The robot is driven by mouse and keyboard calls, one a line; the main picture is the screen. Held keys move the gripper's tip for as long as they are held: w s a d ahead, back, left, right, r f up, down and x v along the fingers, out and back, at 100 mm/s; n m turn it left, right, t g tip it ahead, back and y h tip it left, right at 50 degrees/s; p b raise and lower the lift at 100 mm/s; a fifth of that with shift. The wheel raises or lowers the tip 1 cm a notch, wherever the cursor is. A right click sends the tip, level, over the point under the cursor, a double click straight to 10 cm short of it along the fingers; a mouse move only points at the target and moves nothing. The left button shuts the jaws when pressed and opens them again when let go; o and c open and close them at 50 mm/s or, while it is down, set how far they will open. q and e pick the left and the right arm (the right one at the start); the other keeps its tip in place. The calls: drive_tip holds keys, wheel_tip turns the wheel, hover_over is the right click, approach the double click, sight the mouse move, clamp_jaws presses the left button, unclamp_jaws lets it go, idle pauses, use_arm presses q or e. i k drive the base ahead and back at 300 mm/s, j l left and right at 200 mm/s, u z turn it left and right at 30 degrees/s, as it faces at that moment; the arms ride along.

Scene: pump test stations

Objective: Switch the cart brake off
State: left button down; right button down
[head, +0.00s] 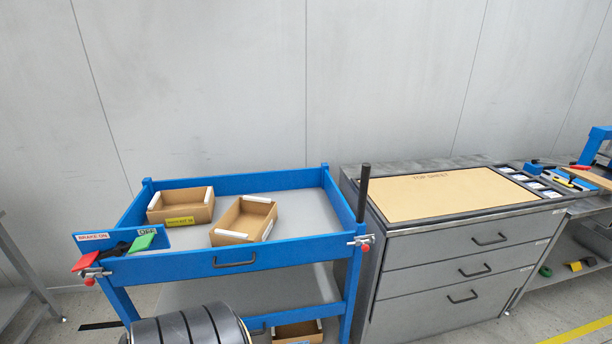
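The blue cart (185,265) stands left of centre. At its left front corner is a brake rocker with a black middle (121,248), a red end (86,262) and a green end (142,242). The red end sits lower in the picture than the green end. A plate behind it carries a "BRAKE ON" label (92,237) above the red end and an "OFF" label (147,231) by the green end. Neither of my grippers shows in the head view, and nothing is seen touching the rocker.
Two open cardboard boxes (180,206) (245,221) sit on the cart's top. A black upright bar (363,192) rises at its right front corner. A grey drawer cabinet (455,265) with a tan sheet (440,193) stands close on the right. A grey wall is behind.

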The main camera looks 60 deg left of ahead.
sight(143, 243)
drive_tip(key=u, duration=3.2)
